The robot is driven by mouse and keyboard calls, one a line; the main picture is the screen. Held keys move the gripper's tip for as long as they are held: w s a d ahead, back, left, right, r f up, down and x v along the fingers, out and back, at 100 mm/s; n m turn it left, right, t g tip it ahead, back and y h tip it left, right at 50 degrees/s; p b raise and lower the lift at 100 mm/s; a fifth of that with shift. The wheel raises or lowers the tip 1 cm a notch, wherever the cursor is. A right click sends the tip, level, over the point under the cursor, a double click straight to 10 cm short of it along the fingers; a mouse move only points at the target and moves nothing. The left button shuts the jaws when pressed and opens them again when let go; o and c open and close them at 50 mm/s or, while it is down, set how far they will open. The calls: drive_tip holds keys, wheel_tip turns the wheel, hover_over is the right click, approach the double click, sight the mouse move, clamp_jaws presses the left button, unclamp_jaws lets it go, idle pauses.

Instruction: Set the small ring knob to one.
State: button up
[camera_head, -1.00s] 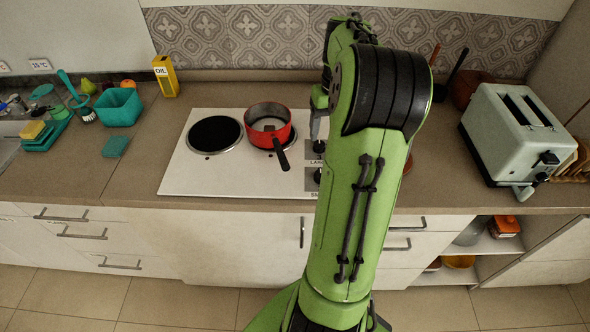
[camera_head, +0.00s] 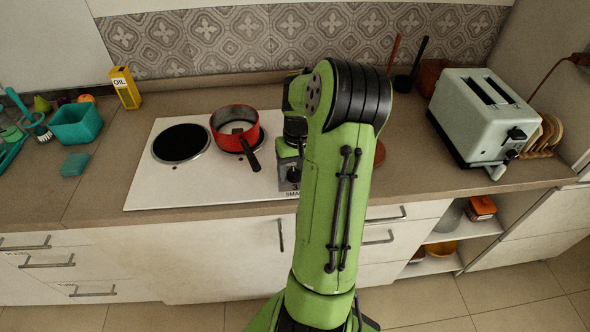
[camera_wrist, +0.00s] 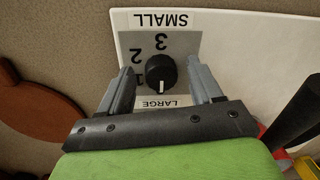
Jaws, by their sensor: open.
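The small ring knob (camera_wrist: 161,70) is black and round, on a grey panel (camera_wrist: 183,45) marked 1, 2 and 3, with SMALL printed past the 3. In the wrist view the panel is upside down. The knob's white pointer points down the picture towards the LARGE label (camera_wrist: 159,102), away from the 1, 2 and 3 marks. My gripper (camera_wrist: 164,76) is open, one finger each side of the knob, with a visible gap on both sides. In the head view my arm hides much of the gripper and the other knob.
A red pot (camera_head: 235,127) stands on the right ring of the white hob (camera_head: 150,190), its black handle pointing towards the panel. A black ring (camera_head: 181,143) is bare at left. A toaster (camera_head: 485,115) stands at right. A round brown object (camera_wrist: 40,115) lies beside the hob.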

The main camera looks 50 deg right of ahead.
drive_tip(key=c, duration=1.1)
drive_tip(key=shift+o, duration=0.2)
drive_tip(key=m, duration=0.5)
drive_tip(key=shift+a+r+m+p, duration=0.1)
drive_tip(key=shift+m+p, duration=0.2)
drive_tip(key=shift+p, duration=0.05)
drive_tip(key=m, duration=0.6)
drive_tip(key=shift+w, duration=0.15)
drive_tip(key=shift+h, duration=0.3)
drive_tip(key=o, duration=1.1)
drive_tip(key=shift+c, duration=0.2)
